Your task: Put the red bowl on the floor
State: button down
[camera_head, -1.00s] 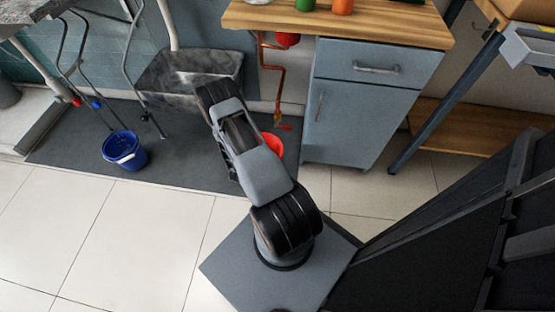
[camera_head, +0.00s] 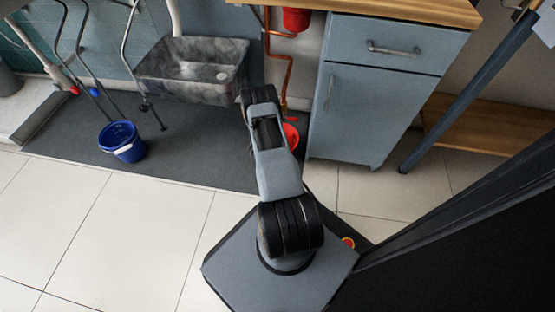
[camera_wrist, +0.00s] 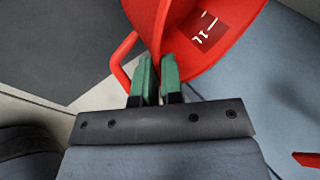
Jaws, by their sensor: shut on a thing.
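The red bowl (camera_wrist: 205,30) fills the upper middle of the wrist view. It looks tilted, with a red handle-like loop at its left and a dark red label with white marks on it. My gripper (camera_wrist: 157,82) has green fingertips closed on the bowl's rim. In the head view only a part of the red bowl (camera_head: 291,135) shows, right of my arm, which hides the rest and the gripper. I cannot tell the bowl's height above the floor. The dark floor mat (camera_head: 200,165) and pale floor tiles (camera_head: 130,220) lie below.
A blue-grey cabinet (camera_head: 365,115) stands right of my arm under a wooden counter (camera_head: 420,8). A grey basin (camera_head: 195,72) is behind to the left. A blue bucket (camera_head: 121,142) stands on the mat. A slanted table leg (camera_head: 470,90) is at right. The left tiles are clear.

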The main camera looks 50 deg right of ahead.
jog(key=f+b, duration=0.1)
jog(key=f, duration=0.1)
jog(key=d+f+b, duration=0.1)
jog(key=f, duration=0.1)
jog(key=shift+w, duration=0.2)
jog(key=shift+f, duration=0.1)
jog(key=c, duration=1.3)
grip_release()
jog(key=shift+o, duration=0.2)
